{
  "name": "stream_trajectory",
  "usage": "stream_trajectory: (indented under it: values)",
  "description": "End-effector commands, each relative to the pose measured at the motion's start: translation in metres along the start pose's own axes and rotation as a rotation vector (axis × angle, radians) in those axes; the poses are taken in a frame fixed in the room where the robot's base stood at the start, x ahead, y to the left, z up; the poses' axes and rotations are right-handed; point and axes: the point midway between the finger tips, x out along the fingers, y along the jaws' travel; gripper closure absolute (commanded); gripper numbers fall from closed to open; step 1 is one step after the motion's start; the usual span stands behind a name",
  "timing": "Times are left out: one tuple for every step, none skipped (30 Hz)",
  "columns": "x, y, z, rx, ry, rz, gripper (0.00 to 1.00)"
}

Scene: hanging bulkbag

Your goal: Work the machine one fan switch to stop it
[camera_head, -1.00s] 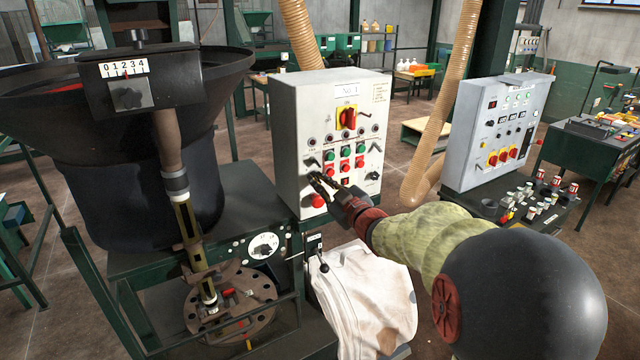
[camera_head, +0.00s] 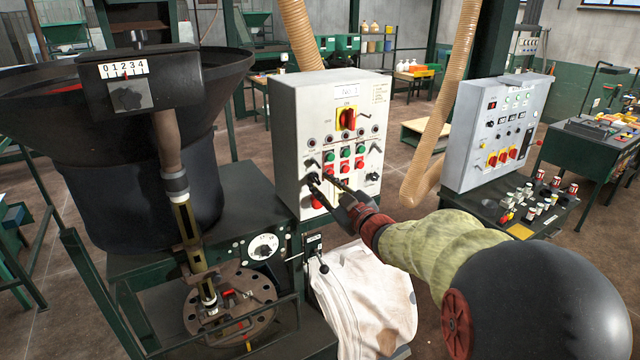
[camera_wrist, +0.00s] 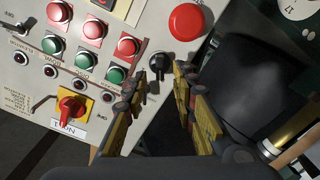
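The white control box marked "No. 1" (camera_head: 323,90) stands left of centre in the head view. A red rotary switch on a yellow plate (camera_head: 347,118) sits high on its face and also shows in the wrist view (camera_wrist: 72,105). Black lever switches sit lower, beside red and green buttons. My gripper (camera_head: 320,182) is open at the lower left of this face. Contact cannot be told. Which switch is marked for the fan is not readable.
A large red push button (camera_wrist: 187,21) sits just beyond the black switch. A second grey panel (camera_head: 498,132) with red switches stands to the right. A dark hopper (camera_head: 140,180) stands at left, and a white cloth bag (camera_head: 365,295) hangs below my arm.

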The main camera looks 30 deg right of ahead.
Motion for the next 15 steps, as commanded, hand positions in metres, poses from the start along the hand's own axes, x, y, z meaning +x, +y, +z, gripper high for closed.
stream_trajectory:
  values:
    - [-0.011,0.001,0.0,0.0,-0.001,0.003,0.73]
    - [-0.017,0.001,0.0,0.0,-0.002,0.003,0.73]
    - [-0.026,0.002,0.0,-0.001,-0.001,0.004,0.73]
    - [-0.032,0.001,0.0,0.0,-0.001,0.003,0.73]
    - [-0.038,0.001,-0.001,-0.001,-0.001,0.004,0.73]
    - [-0.047,0.001,0.0,-0.001,-0.002,0.003,0.73]
    - [-0.053,0.001,0.0,-0.001,-0.002,0.004,0.73]
    - [-0.059,0.001,0.0,0.0,-0.001,0.004,0.73]
    - [-0.066,0.001,0.0,0.0,-0.002,0.003,0.73]
    - [-0.07,0.001,0.0,0.0,-0.001,0.003,0.73]
    - [-0.075,0.001,0.0,0.0,-0.002,0.003,0.73]
    - [-0.081,0.001,0.001,-0.001,-0.002,0.003,0.73]
    - [-0.084,0.001,0.0,-0.001,-0.002,0.003,0.73]
    - [-0.087,0.001,0.0,0.0,-0.001,0.003,0.73]
    - [-0.091,0.0,0.0,0.001,-0.001,0.002,0.73]
